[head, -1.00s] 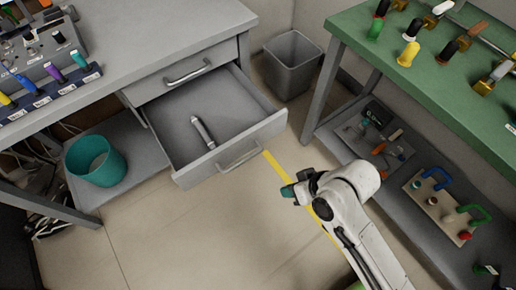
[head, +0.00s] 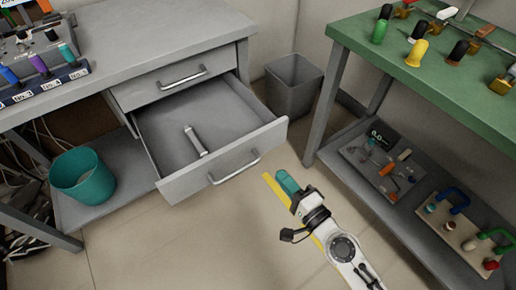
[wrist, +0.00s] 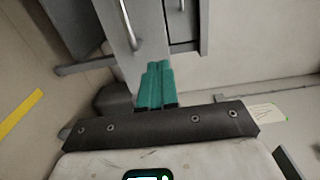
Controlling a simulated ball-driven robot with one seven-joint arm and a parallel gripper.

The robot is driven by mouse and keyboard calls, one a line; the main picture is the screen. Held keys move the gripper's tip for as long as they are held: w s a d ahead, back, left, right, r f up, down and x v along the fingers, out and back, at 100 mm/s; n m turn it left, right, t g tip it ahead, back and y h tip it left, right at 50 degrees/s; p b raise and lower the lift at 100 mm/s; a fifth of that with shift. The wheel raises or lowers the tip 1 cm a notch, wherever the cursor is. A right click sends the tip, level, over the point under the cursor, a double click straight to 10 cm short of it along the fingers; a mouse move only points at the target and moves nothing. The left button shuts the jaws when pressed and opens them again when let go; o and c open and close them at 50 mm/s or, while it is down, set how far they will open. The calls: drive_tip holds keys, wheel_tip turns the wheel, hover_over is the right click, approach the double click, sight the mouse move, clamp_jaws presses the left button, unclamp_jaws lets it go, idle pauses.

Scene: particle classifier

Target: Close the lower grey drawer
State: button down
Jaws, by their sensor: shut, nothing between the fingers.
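The lower grey drawer (head: 178,188) is pulled out under the grey desk, with a silver bar handle (head: 234,168) on its front. A grey cylindrical object (head: 195,141) lies inside it. My gripper (head: 287,182) is shut and empty, with teal fingers, to the right of the drawer front and apart from it in the head view. In the wrist view the teal fingers (wrist: 157,84) point toward the drawer front (wrist: 119,40) and its handle (wrist: 130,25). The exact gap between fingers and drawer is hard to tell.
The upper drawer (head: 176,80) is shut. A grey bin (head: 293,85) stands behind, between the desk and the green-topped bench (head: 440,95). A teal bucket (head: 82,176) sits on the desk's lower shelf. The floor in front of the drawer is clear, with a yellow stripe.

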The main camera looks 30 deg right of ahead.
sight(251, 141)
drive_tip(key=w+p, duration=0.3)
drive_tip(key=w, duration=0.9)
drive_tip(key=shift+w, duration=0.15)
